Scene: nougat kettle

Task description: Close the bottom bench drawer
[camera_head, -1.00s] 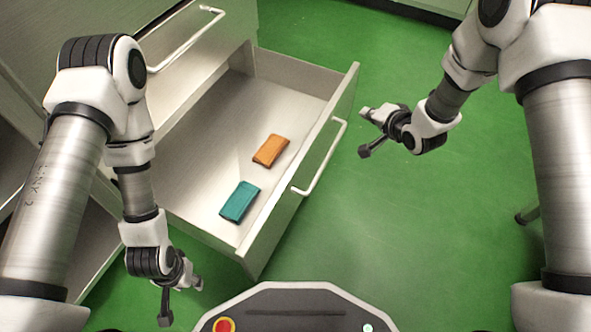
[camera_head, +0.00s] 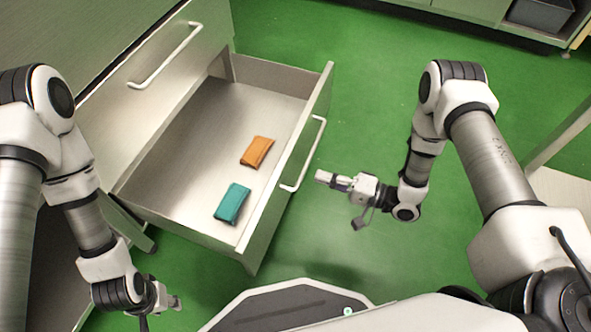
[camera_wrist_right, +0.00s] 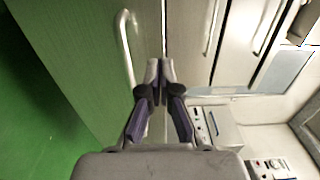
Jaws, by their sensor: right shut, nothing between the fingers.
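The open drawer (camera_head: 200,110) extends from the metal bench in the head view, its front panel (camera_head: 290,170) facing right with a bar handle (camera_head: 305,155). An orange packet (camera_head: 257,152) and a teal packet (camera_head: 232,203) lie inside. My right gripper (camera_head: 324,177) is shut and empty, just right of the handle in the picture; I cannot tell whether they touch. In the right wrist view its fingertips (camera_wrist_right: 166,70) are together, with a bar handle (camera_wrist_right: 125,48) left of them. My left gripper (camera_head: 172,302) is low, near the drawer's near side; its jaw state is unclear.
A closed drawer with a handle (camera_head: 165,55) is above the open one. Green floor (camera_head: 370,110) is clear to the right of the drawer. A dark bin (camera_head: 540,14) sits on a shelf at the top right. A pale table or shelf (camera_head: 560,190) stands at the right edge.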

